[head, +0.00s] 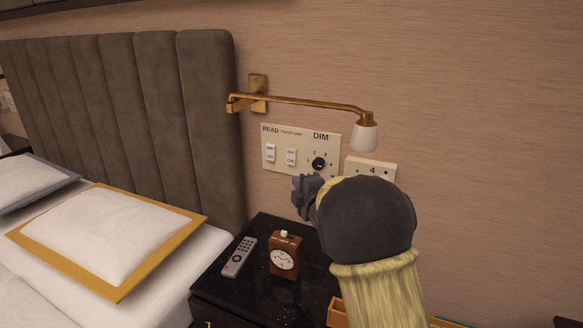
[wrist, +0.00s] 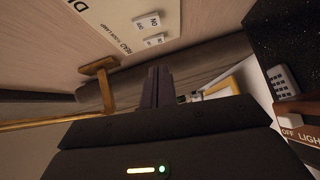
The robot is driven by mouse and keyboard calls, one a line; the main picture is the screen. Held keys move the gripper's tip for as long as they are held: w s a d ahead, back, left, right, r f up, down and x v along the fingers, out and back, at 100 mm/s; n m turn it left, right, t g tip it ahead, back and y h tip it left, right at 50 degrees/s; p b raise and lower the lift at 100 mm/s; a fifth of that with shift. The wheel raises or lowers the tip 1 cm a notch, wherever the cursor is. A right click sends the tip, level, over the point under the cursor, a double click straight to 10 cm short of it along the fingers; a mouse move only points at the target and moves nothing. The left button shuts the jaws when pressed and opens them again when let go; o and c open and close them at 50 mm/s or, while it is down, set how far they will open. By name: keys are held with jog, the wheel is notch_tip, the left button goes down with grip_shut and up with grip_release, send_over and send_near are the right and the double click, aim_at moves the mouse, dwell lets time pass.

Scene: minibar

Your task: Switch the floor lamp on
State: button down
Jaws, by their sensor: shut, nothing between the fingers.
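A cream wall panel (head: 300,150) marked READ, FLOOR LAMP and DIM holds two white rocker switches and a black dial. The floor lamp switch (head: 291,157) is the right rocker, under the small FLOOR LAMP lettering; in the wrist view it is the upper rocker (wrist: 146,22). The read switch (head: 270,153) is left of it. I cannot tell which way either rocker is tipped. My gripper (head: 300,188) shows just below the panel in the head view, shut and empty; its fingers are together in the wrist view (wrist: 158,70). No floor lamp is in view.
A brass wall lamp (head: 300,101) reaches out above the panel. A second plate (head: 385,168) is partly behind my arm. The padded headboard (head: 200,120) stands left.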

jog(key=b, duration=0.1)
send_near(288, 162)
jog(key=w+a, duration=0.1)
jog(key=a, duration=0.3)
jog(key=shift+w+d+f, duration=0.1)
jog(key=shift+w+d, duration=0.1)
jog(key=shift+w, duration=0.5)
jog(key=shift+w+d, duration=0.25)
jog(key=shift+w, duration=0.5)
jog(key=shift+w+d+f, duration=0.1)
jog(key=shift+w+d, duration=0.1)
jog(key=shift+w, duration=0.5)
jog(key=shift+f+b, duration=0.15)
jog(key=shift+b, duration=0.35)
jog(key=shift+w+f+b, duration=0.1)
jog(key=shift+b, duration=0.25)
jog(key=shift+w, duration=0.1)
